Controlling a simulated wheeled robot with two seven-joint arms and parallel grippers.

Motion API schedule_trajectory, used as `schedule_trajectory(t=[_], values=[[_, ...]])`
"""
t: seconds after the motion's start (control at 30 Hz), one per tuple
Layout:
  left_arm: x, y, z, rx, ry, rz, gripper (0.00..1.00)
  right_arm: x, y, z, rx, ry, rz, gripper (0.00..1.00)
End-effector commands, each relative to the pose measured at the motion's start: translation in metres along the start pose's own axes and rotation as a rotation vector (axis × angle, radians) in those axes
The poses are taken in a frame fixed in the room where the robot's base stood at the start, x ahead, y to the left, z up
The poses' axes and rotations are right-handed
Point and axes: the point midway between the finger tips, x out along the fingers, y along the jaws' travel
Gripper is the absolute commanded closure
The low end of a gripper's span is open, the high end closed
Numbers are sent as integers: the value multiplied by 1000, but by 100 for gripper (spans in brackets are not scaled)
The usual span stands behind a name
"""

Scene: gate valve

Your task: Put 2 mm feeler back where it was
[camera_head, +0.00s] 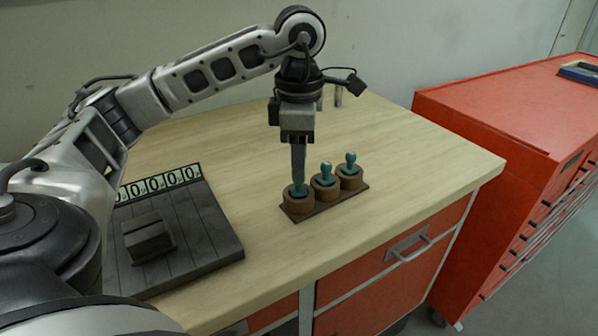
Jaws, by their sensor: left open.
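Three teal feelers with knob tops stand in round brown cups on a dark wooden base (333,203). They are the left feeler (298,188), the middle feeler (326,177) and the right feeler (350,162). No size marking can be read, so I cannot tell which is the 2 mm one. My left gripper (298,180) points straight down over the left cup (298,203), with its open fingertips at the left feeler's top and partly hiding it. I cannot tell whether they touch it. My right gripper is not in view.
A dark slatted board (205,240) with a dark block (148,237) and a number strip (160,183) lies on the left of the wooden worktop (400,150). Small metal posts (338,97) stand behind my gripper. A red cabinet (500,110) stands to the right.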

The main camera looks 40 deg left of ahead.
Motion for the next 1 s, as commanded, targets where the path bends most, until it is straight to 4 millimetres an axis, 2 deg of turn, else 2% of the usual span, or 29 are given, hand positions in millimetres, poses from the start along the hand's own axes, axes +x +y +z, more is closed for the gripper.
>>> schedule_trajectory(t=[0.13,0.2,0.37,0.53,1.0], values=[[-36,0,1,0,-4,4,59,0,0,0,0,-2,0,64],[-56,1,0,-1,-3,5,59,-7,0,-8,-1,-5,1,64],[-76,0,0,-1,-1,2,59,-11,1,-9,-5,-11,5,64],[-82,0,0,-1,0,1,59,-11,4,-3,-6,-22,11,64],[-81,0,0,-1,0,0,59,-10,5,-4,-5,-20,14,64]])
